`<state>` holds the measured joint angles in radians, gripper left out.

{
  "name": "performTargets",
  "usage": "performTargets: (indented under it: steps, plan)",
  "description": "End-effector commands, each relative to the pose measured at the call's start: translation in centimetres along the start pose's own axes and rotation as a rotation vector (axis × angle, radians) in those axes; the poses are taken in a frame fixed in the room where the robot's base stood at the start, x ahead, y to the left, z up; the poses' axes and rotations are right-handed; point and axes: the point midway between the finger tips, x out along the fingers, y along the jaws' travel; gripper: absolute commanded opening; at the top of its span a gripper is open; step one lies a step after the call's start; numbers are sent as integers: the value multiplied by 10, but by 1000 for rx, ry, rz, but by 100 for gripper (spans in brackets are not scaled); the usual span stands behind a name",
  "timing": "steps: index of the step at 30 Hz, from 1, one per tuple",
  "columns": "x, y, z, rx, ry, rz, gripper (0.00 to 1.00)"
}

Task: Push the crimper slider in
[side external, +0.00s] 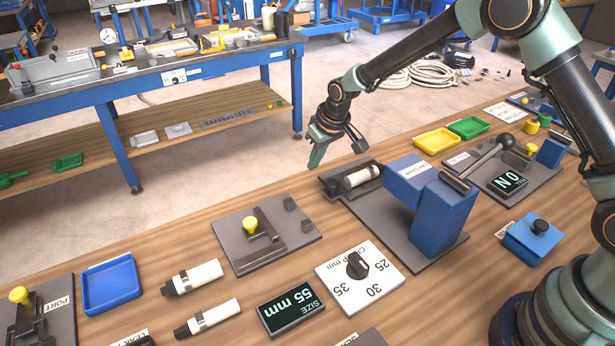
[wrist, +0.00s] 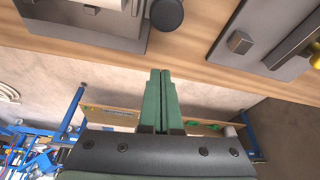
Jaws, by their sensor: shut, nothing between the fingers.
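The crimper is a grey plate (side external: 397,228) with a blue housing (side external: 432,205) on it. At the plate's far left end a dark slider (side external: 332,187) carries a white cylinder (side external: 362,177), which lies on its side outside the housing. In the wrist view a grey plate (wrist: 75,36) and a round dark knob or cap (wrist: 167,14) show at the top; I cannot tell which part the round end belongs to. My gripper (side external: 316,157) is shut and empty, fingers pointing down, by the table's far edge, apart from the slider. Its green fingers (wrist: 159,76) are together in the wrist view.
A grey fixture with a yellow knob (side external: 249,224) stands left of the crimper. A clamp dial card (side external: 359,277) and a size display (side external: 290,312) lie in front. Two white-and-black tubes (side external: 192,279) lie further left. Beyond the table edge is open floor.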

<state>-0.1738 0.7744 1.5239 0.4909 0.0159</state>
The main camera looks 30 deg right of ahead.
Motion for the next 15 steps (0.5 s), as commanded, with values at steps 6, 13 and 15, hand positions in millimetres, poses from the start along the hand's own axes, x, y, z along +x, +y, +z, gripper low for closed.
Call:
performTargets:
  steps: [6, 13, 15]
  plan:
    - [-6, 0, 22, 0, -1, 0, 0]
    - [-9, 0, 36, 0, -1, 0, 0]
    - [-9, 0, 38, 0, 0, 0, 0]
